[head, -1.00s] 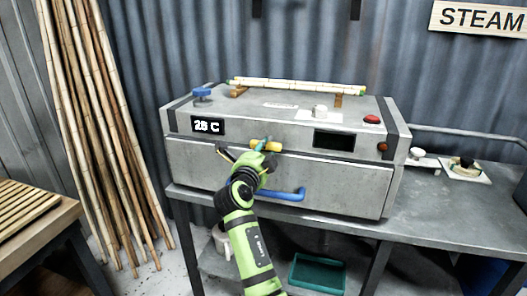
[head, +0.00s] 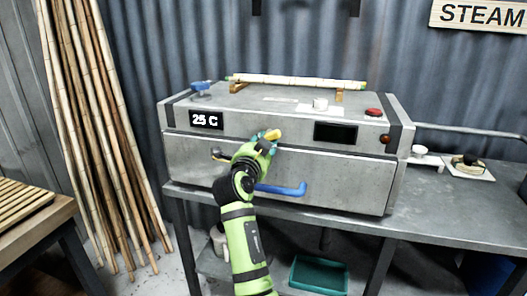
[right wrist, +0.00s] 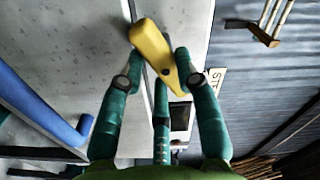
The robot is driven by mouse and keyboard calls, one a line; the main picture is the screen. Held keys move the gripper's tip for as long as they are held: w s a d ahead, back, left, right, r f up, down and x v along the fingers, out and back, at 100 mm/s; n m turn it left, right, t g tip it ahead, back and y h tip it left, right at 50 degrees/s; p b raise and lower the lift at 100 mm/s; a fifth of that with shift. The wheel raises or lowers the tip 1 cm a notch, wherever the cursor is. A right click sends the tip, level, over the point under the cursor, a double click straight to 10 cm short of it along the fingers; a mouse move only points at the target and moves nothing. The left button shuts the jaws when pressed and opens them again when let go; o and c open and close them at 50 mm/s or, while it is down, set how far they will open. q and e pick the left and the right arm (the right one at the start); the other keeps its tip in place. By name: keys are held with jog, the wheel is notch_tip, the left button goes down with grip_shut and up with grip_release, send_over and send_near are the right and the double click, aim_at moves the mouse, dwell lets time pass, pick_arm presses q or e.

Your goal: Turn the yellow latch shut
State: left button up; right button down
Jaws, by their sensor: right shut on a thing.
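The yellow latch (head: 275,134) sits on the front of the grey steam box (head: 360,172), near the seam above its closed front door. In the head view it slants up to the right, partly hidden by my gripper. My right gripper (head: 266,142) is at the latch. In the right wrist view the yellow latch (right wrist: 152,45) lies between the teal fingers (right wrist: 158,62), with a dark screw near its lower end. The right gripper is shut on it. My left gripper is not in view.
A blue door handle (head: 285,188) sticks out below the gripper. A bamboo pole (head: 300,81) rests on supports on the box. The metal bench (head: 440,205) holds small items at right. Tall canes (head: 105,140) lean at left.

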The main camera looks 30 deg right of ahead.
jog(key=shift+s+d+r+n+p, duration=0.1)
jog(key=shift+n+p, duration=0.1)
jog(key=shift+n, duration=1.85)
jog(key=shift+w+a+r+n+p, duration=0.1)
jog(key=shift+n+p, duration=0.15)
jog(key=shift+n, duration=1.75)
jog(key=shift+s+d+r+n+p, duration=0.1)
jog(key=shift+n+p, duration=0.1)
jog(key=shift+n, duration=1.85)
jog(key=c, duration=0.9)
grip_release()
notch_tip(320, 180, up, 10)
jog(key=shift+f, duration=0.1)
